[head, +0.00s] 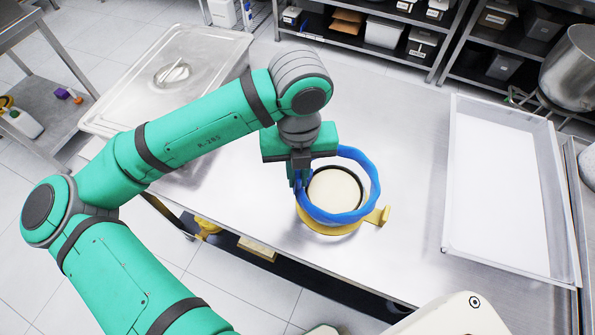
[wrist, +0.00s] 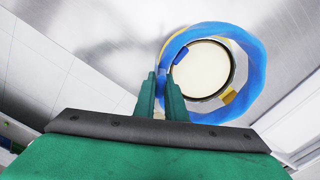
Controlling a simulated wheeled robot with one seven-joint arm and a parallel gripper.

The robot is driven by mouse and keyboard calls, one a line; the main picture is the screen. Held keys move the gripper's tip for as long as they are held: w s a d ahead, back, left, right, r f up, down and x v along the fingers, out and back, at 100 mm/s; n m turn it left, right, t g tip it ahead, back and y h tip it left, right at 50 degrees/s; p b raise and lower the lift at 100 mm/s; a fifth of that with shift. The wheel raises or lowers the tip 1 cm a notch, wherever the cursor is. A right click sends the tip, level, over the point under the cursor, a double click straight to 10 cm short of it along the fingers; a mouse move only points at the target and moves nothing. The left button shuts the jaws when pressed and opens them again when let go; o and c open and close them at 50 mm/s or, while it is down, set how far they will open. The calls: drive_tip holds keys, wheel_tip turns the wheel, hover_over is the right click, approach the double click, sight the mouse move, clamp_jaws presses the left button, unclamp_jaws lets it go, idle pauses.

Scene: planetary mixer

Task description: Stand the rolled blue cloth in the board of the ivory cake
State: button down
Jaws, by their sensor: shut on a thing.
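The rolled blue cloth (head: 373,184) forms a ring. My gripper (head: 299,181) is shut on its left side. The ivory cake (head: 334,190), pale with a dark rim, sits inside the ring's outline on a yellow board (head: 328,230) with a handle at the right. In the head view the ring sits a little up and right of the board's outline, covering much of it. In the wrist view the cloth (wrist: 257,68) encircles the cake (wrist: 201,68), my fingers at its left edge. I cannot tell whether the cloth touches the board.
A metal table (head: 415,130) carries the board, with bare surface around it. A large white-bottomed tray (head: 495,190) stands at the right. A lidded steel pan (head: 165,80) is at the back left. A steel bowl (head: 572,70) stands at the far right.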

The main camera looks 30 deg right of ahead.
drive_tip(key=shift+f, duration=2.85)
drive_tip(key=c, duration=1.7)
unclamp_jaws()
drive_tip(key=shift+c, duration=0.2)
wheel_tip(320, 180, up, 11)
drive_tip(key=shift+f, duration=0.1)
drive_tip(key=shift+w, duration=0.1)
